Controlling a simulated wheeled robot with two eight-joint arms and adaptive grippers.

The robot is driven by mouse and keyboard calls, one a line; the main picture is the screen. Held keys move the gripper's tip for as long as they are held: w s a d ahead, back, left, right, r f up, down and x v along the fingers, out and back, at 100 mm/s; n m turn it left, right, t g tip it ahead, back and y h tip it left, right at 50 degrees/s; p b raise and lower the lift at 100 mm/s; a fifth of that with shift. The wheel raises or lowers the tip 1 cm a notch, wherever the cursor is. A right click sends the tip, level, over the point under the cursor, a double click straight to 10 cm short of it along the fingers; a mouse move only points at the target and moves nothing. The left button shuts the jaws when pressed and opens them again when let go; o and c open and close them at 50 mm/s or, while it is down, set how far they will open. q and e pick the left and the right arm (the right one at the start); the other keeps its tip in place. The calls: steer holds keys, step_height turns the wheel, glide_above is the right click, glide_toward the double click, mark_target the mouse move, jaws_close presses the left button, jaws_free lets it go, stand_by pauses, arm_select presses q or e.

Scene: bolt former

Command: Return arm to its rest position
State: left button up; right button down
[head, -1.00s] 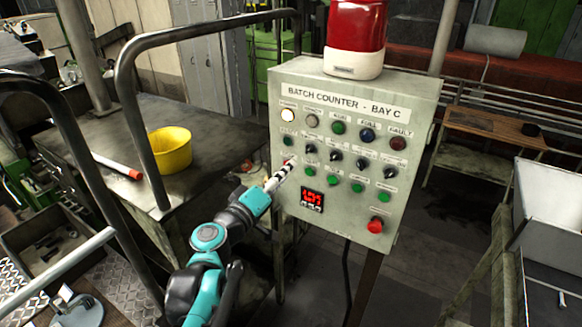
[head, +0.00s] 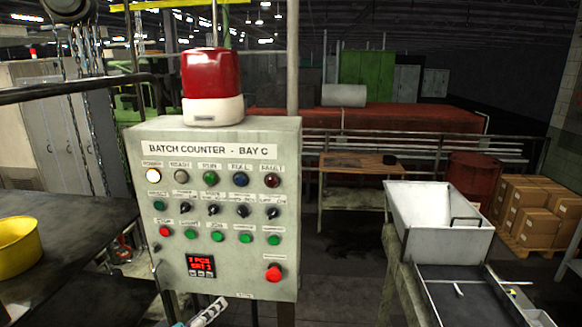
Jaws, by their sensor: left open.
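My left gripper (head: 209,312) shows only in part at the bottom edge, below the control panel, as light fingers with dark bands. It is open, empty and apart from the panel buttons. Most of my left arm is out of view. The grey control panel (head: 145,270), labelled "BATCH COUNTER - BAY C", stands upright in front of me. Its white POWER lamp (head: 153,176) is lit. A small display (head: 200,266) shows red characters. The red STOP button (head: 165,231) and a larger red button (head: 273,273) are uncovered. My right gripper is out of view.
A red beacon (head: 211,75) sits on the panel. A dark workbench (head: 85,213) with a yellow bowl (head: 18,246) is at left, beside a dark handrail (head: 75,91). A white hopper (head: 440,225) is at right. Cardboard boxes (head: 535,210) stand behind it. Open floor lies between panel and hopper.

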arm_select(q)
steer(key=s+f+m+g+y+b, duration=0.1)
steer(key=s+f+b, duration=0.3)
steer(key=f, duration=0.5)
steer(key=s+f+m+g+y+b, duration=0.1)
steer(key=s+f+m+g+b, duration=0.2)
steer(key=f, duration=0.7)
steer(key=s+d+f+m+g+y+b, duration=0.1)
steer(key=s+f+b, duration=0.4)
steer(key=f, duration=0.5)
steer(key=shift+s+m+g+y+b, duration=0.2)
steer(key=shift+m+g+y+b, duration=0.2)
steer(key=shift+g+y+b, duration=0.55)
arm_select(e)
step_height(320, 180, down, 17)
arm_select(q)
steer(key=shift+d+t+h, duration=0.1)
steer(key=shift+t+h, duration=0.15)
steer(key=shift+h, duration=0.1)
